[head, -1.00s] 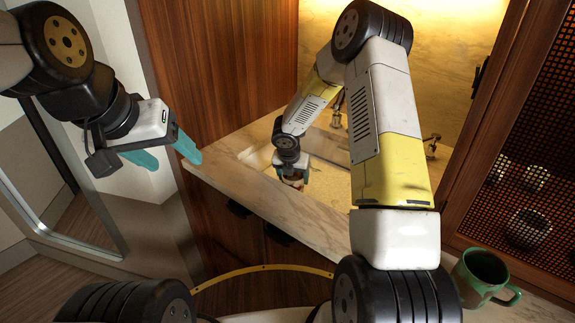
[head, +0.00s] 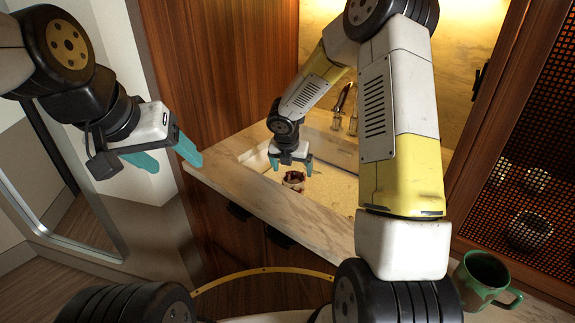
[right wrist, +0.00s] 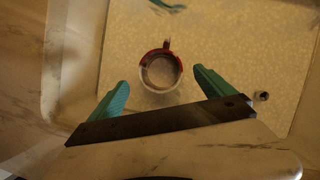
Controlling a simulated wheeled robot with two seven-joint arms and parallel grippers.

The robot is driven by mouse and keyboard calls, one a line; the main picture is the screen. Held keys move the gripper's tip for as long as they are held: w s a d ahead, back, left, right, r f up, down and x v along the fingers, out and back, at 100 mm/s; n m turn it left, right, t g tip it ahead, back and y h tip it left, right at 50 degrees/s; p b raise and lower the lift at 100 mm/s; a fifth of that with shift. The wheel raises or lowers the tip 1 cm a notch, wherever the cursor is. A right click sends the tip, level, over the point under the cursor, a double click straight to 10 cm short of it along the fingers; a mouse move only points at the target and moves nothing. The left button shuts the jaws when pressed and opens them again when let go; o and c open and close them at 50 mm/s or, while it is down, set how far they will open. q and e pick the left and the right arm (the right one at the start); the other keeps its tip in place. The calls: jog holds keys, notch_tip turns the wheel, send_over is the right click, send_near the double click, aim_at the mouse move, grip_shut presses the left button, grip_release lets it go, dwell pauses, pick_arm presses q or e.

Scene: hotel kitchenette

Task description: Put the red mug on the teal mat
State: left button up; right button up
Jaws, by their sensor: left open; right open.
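The red mug (head: 294,180) stands upright inside the recessed basin of the counter. In the right wrist view the mug (right wrist: 148,57) is seen from above, dark red with a pale lower rim, its handle toward the top of the picture. My right gripper (head: 292,167) is open just above the mug and apart from it. In the right wrist view its teal fingers (right wrist: 163,78) lie either side of and below the mug. My left gripper (head: 172,160) is open and empty at the left, off the counter's end. I cannot make out a teal mat.
The basin floor (right wrist: 220,40) is pale yellow and patterned, with a small drain (right wrist: 261,96) and an unclear teal shape (right wrist: 165,5). A tap (head: 340,105) stands behind. A green mug (head: 482,272) stands at right near a mesh-front cabinet (head: 530,140). The front counter strip (head: 250,195) is clear.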

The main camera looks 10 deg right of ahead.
jog(key=s+d+r+m, duration=0.3)
jog(key=s+r+m, duration=0.45)
jog(key=r, duration=0.25)
jog(key=s+d+r+m, duration=0.2)
jog(key=s+r+m, duration=0.55)
jog(key=r, duration=0.25)
jog(key=s+a+r+m+t+y, duration=0.1)
jog(key=s+r+m+y, duration=0.1)
jog(key=s+m, duration=0.5)
jog(key=s+a+r+m+t+y, duration=0.1)
jog(key=s+r+m, duration=0.3)
jog(key=s+m, duration=0.4)
jog(key=shift+s+m+y, duration=0.25)
jog(key=shift+m+y, duration=0.15)
jog(key=shift+y, duration=0.1)
jog(key=shift+r, duration=0.1)
